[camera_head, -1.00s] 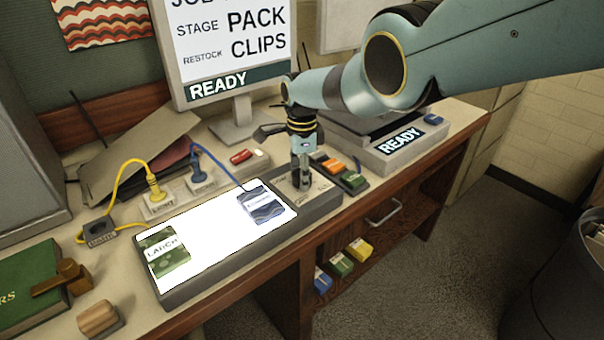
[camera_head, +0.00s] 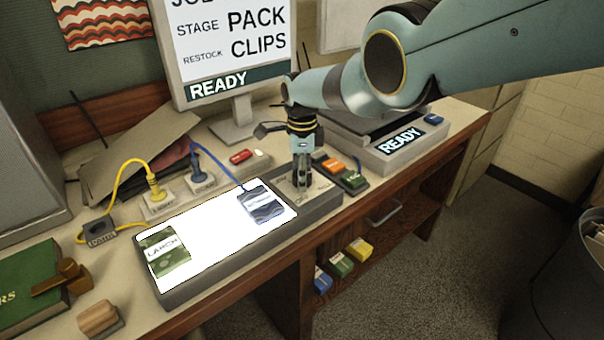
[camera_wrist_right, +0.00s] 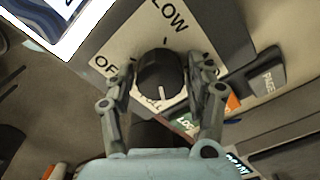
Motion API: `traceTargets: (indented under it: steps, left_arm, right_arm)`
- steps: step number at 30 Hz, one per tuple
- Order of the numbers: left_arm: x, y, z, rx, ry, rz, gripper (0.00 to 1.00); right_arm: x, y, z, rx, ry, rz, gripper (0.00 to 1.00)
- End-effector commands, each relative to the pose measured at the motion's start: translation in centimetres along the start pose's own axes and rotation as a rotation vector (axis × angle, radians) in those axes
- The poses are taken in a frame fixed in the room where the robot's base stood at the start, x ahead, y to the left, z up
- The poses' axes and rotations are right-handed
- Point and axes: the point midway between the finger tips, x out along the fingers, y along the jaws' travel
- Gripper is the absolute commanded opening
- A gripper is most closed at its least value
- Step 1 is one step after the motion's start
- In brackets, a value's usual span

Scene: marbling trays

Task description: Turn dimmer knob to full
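The black dimmer knob (camera_wrist_right: 162,72) sits on a pale dial plate (camera_wrist_right: 118,42) marked OFF and LOW in the right wrist view. Its white pointer line faces the bottom of that view; lettering there is partly covered. My right gripper (camera_wrist_right: 163,80) has one finger on each side of the knob and looks shut on it. In the head view my right gripper (camera_head: 302,185) points straight down over the dial plate, hiding the knob. The lit white light panel (camera_head: 215,235) is bright beside it. My left gripper is in neither view.
A green LARCH card (camera_head: 164,252) and a blue card (camera_head: 262,205) lie on the panel. A dark tray with coloured buttons (camera_head: 340,173) stands close right of the gripper. A READY device (camera_head: 385,155) and a monitor (camera_head: 225,50) stand behind.

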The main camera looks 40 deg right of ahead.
Motion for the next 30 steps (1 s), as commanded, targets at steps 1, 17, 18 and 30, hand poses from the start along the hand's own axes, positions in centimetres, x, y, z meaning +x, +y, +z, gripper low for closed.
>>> traceTargets:
  steps: [1,17,18,30]
  left_arm:
    - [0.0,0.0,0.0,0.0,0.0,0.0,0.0]
    - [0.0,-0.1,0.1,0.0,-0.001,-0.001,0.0]
    - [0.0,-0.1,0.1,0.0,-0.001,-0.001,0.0]
    - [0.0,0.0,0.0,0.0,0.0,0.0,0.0]
  right_arm:
    - [0.0,0.0,0.0,0.0,0.0,0.0,0.63]
    - [-0.8,-0.2,0.0,0.0,-0.001,-0.003,0.68]
    - [-1.1,-0.3,0.0,0.0,-0.001,-0.004,0.68]
    - [-7.8,-0.1,0.0,-0.002,-0.001,-0.004,0.68]
